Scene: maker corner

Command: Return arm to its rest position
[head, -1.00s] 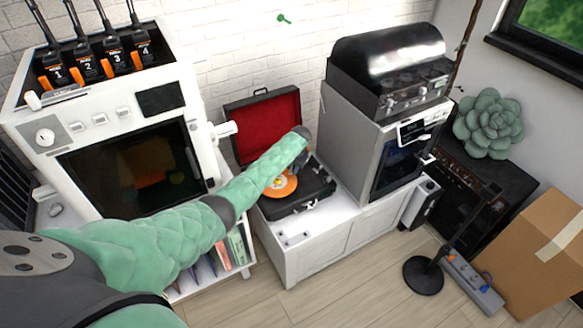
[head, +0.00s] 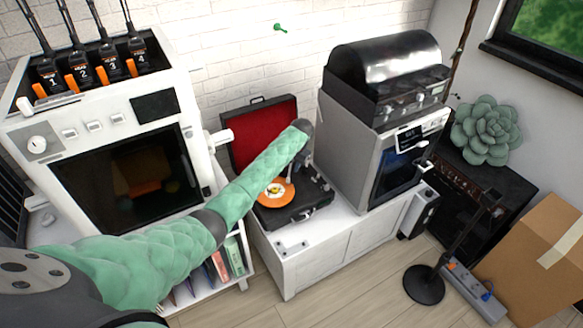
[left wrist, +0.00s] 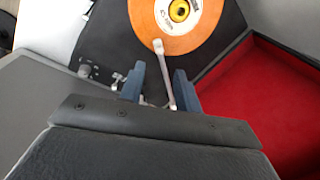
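My left arm (head: 255,180) has a green quilted sleeve and reaches from the lower left over the black suitcase record player (head: 312,203). Its dark wrist end is beside the player's red-lined lid (head: 258,135); the fingers are not clear in the head view. In the left wrist view my left gripper (left wrist: 160,88) has its two blue-grey fingers apart. The pale tonearm (left wrist: 158,48) shows between and beyond them, its head over the orange record (left wrist: 196,36). The fingers do not appear to grip it. The orange record also shows in the head view (head: 268,197). My right gripper is out of view.
A white oven-like machine (head: 75,150) with several radios on top stands at left. A grey cabinet machine (head: 345,150) with a black hooded unit (head: 385,75) stands close right of the player. The white cabinet's front top (head: 290,246) is mostly clear.

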